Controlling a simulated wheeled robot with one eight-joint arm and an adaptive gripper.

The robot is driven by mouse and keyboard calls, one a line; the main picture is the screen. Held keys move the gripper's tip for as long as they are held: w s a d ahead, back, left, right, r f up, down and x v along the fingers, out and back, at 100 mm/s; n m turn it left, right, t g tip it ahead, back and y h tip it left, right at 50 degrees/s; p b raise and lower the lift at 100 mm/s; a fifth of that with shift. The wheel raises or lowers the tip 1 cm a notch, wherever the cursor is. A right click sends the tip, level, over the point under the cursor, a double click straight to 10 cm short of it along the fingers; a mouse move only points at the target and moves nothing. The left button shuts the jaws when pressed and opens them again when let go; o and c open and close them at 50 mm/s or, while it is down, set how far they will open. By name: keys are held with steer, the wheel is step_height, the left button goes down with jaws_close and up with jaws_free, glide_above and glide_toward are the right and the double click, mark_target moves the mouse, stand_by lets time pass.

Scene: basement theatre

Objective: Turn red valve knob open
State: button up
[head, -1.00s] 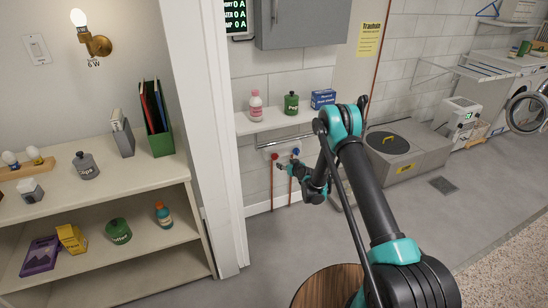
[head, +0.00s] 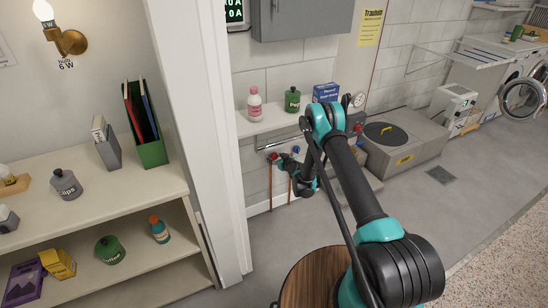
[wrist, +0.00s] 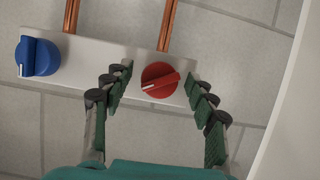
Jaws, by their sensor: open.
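The red valve knob (wrist: 160,82) sits on a pale wall plate (wrist: 105,75), with a white pointer mark toward its lower left. It also shows small in the head view (head: 273,156). The blue knob (wrist: 38,57) is on the same plate to its left. My gripper (wrist: 158,90) is open, with one green-padded finger to the left of the red knob and the other to its right. The right finger is close to the knob's edge; I cannot tell whether it touches. In the head view my gripper (head: 281,160) is at the plate under the wall shelf.
Copper pipes (wrist: 168,25) run from the plate. A wall shelf (head: 270,121) with a pink bottle (head: 255,104), a green jar (head: 293,100) and a blue box (head: 326,92) hangs above. A white post (head: 202,140) stands left.

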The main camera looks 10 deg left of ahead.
steer(key=c, duration=1.1)
steer(key=shift+c, duration=0.2)
steer(key=shift+d+m+g+y, duration=0.1)
steer(key=shift+m+g+y, duration=0.6)
steer(key=shift+m+y, duration=0.85)
steer(key=shift+m, duration=0.55)
steer(key=o, duration=1.1)
steer(key=shift+o, duration=0.2)
